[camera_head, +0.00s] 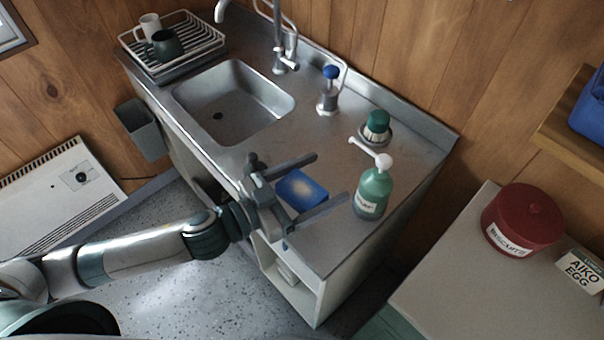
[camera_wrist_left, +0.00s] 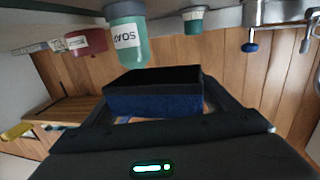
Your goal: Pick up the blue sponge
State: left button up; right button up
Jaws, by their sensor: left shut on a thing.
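The blue sponge (camera_head: 301,187) is at the front edge of the steel counter, between the two fingers of my left gripper (camera_head: 331,176). The gripper is shut on it. In the left wrist view the sponge (camera_wrist_left: 155,102) shows as a blue block with a dark face, spanning the space between the fingers. I cannot tell whether its underside touches the counter. My right gripper is not in view.
A green soap bottle (camera_head: 374,190) stands just right of the fingers. A green-topped brush (camera_head: 377,127) and a blue-topped dispenser (camera_head: 329,92) stand behind. The sink (camera_head: 233,100) and a dish rack (camera_head: 172,45) are left. A red tin (camera_head: 522,218) sits on the right-hand table.

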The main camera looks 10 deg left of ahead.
pick_arm(q)
jog(key=shift+s+d+r, duration=0.5)
jog(key=shift+d+r, duration=0.05)
jog(key=shift+d, duration=0.2)
jog(key=w+a+r+n+t+y+b, duration=0.1)
jog(key=w+a+r+n+t+y, duration=0.35)
jog(key=w+a+y, duration=0.2)
jog(key=w+a+n+t+y, duration=0.1)
jog(key=w+a+n+y, duration=0.2)
jog(key=a, duration=0.9)
jog(key=n+y, duration=0.2)
jog(key=y, duration=0.1)
jog(key=shift+f+y+b, duration=0.3)
jog(key=shift+f+y, duration=0.05)
jog(key=shift+f, duration=0.05)
jog(key=shift+t, duration=0.25)
